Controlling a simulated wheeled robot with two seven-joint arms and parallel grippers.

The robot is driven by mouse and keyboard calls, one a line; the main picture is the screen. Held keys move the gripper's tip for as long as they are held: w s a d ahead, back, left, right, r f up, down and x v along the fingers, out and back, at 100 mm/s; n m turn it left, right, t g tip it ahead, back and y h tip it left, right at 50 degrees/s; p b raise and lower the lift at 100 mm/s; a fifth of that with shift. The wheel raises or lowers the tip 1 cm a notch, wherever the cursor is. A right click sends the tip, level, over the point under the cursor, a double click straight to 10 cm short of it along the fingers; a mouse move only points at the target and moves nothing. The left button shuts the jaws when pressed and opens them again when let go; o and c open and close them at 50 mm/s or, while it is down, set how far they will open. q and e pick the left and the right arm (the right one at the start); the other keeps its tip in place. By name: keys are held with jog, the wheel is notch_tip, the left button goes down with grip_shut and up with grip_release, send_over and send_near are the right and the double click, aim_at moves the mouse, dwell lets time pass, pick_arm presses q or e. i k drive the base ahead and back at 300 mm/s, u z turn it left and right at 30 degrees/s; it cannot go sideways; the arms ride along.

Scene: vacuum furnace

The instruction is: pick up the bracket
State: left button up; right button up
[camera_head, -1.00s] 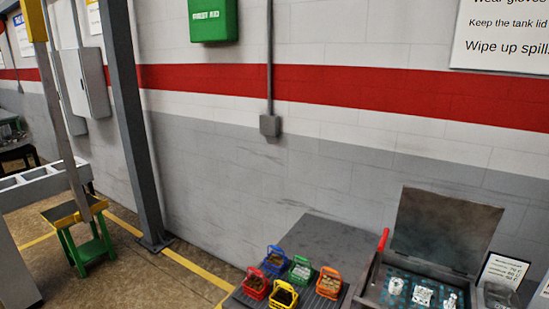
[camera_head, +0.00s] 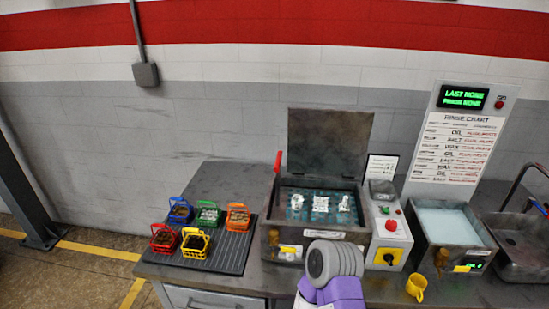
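Three small pale metal parts lie in a row in the open tank (camera_head: 345,235): a left part (camera_head: 296,202), a middle part (camera_head: 320,203) and a right part (camera_head: 344,203). They are too small for me to tell which is the bracket. The tank's dark lid (camera_head: 328,142) stands raised behind them. A grey, ringed and purple part of my own arm shows at the bottom, in front of the tank. No fingers of either gripper show.
Several coloured baskets with small contents, among them a yellow basket (camera_head: 195,242), stand on a dark ribbed mat (camera_head: 232,256) at left. A control box (camera_head: 388,228), a second liquid-filled tank (camera_head: 440,222), a yellow mug (camera_head: 416,287) and a sink (camera_head: 519,238) are at right.

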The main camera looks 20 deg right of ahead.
aim_at(320, 204)
jog(key=z, duration=3.25)
jog(key=i, duration=1.35)
jog(key=u, duration=3.85)
